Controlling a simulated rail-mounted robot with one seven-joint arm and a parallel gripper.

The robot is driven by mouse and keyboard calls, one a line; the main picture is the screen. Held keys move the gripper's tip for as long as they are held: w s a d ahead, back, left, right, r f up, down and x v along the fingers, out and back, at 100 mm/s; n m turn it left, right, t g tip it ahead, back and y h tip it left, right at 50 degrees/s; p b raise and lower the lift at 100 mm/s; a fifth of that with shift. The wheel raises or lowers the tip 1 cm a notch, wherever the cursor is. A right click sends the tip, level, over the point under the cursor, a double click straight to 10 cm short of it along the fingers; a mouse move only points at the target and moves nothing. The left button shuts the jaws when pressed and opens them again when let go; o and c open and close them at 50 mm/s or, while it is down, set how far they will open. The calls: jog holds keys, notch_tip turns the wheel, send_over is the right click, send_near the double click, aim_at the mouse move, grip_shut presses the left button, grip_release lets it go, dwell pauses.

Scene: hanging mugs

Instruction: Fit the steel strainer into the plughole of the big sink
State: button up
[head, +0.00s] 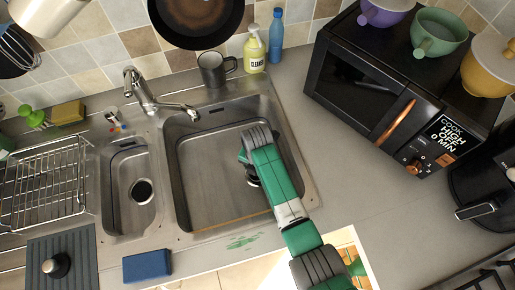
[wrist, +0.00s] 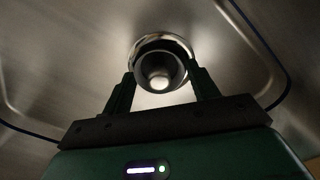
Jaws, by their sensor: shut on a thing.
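My gripper (head: 248,170) reaches down into the big sink (head: 190,190), near the middle of its floor. In the wrist view my gripper (wrist: 162,78) has one finger on each side of the round steel strainer (wrist: 158,72) and is shut on it. The strainer has a bright knob in its middle. A shiny round rim shows behind and around it, at the plughole of the big sink (wrist: 165,39). I cannot tell whether the strainer is seated in the hole or just above it. In the head view my arm hides most of this spot.
The small sink (head: 112,190) with its open plughole lies left. The tap (head: 145,95) reaches over the big sink's back edge. A grey mug (head: 213,70) and a cleaner bottle (head: 254,52) stand behind. The microwave (head: 385,90) stands right.

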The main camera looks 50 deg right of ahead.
jog(key=shift+f, duration=0.2)
jog(key=o, duration=1.1)
jog(key=shift+c, duration=0.2)
notch_tip(320, 180, up, 8)
jog(key=shift+f, duration=0.1)
